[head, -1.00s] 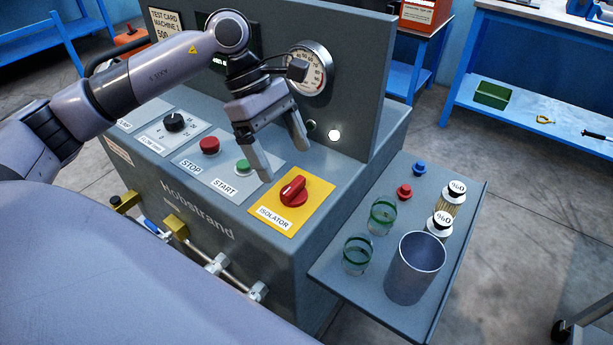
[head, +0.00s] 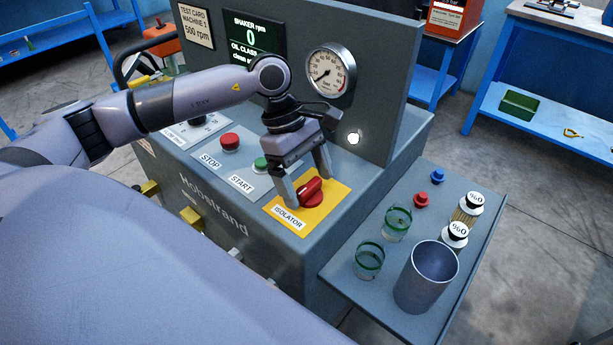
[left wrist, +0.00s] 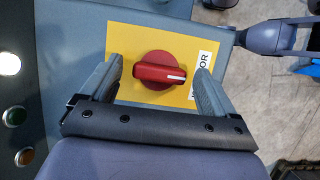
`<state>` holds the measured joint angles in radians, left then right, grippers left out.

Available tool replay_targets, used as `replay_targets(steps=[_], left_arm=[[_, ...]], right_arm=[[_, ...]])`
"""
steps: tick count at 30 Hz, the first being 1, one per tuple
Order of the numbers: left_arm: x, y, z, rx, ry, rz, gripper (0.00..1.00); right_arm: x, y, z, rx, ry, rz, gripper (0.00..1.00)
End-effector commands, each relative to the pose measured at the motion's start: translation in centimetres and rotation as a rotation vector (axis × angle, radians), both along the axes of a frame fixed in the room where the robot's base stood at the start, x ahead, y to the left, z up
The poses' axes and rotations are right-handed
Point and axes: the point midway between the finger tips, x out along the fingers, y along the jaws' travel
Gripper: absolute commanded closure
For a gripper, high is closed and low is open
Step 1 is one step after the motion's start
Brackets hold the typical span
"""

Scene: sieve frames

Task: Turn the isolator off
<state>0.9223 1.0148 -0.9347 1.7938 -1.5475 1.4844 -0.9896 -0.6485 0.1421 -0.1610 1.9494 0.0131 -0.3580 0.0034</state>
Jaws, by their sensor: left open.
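The isolator is a red rotary knob (head: 311,193) on a yellow plate (head: 327,213) marked ISOLATOR, at the right end of the grey machine's sloped panel. My left gripper (head: 308,190) is open, with one finger on each side of the knob. In the left wrist view the knob (left wrist: 159,73) lies between the two spread fingers, a gap showing on both sides. Its raised grip bar runs crosswise, from finger to finger, and a white mark is at the end toward the label. My right gripper is not in view.
A red STOP button (head: 230,142) and a green START button (head: 262,164) are left of the isolator. The upright panel with a gauge (head: 330,72) stands behind. A side shelf (head: 345,284) on the right holds glasses, a metal cup (head: 426,277) and small parts.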

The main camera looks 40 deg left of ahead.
Motion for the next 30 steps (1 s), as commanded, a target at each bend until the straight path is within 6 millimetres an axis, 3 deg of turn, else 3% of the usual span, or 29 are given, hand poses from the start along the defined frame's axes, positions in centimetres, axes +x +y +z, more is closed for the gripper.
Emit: replay_targets(steps=[2,7,8,20,30], left_arm=[[0.0,0.0,0.0,0.0,0.0,0.0,0.11],[0.0,0.0,0.0,0.0,0.0,0.0,0.63],[0.0,0.0,0.0,0.0,0.0,0.0,0.67],[-0.1,0.0,-0.1,-0.001,-0.001,0.063,0.67],[-0.2,0.0,-0.3,0.0,-0.002,0.316,0.67]], right_arm=[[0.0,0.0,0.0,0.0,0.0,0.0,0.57],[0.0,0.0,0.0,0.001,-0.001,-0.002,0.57],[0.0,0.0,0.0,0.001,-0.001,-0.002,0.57],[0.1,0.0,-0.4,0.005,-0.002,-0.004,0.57],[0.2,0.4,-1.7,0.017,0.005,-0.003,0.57]])
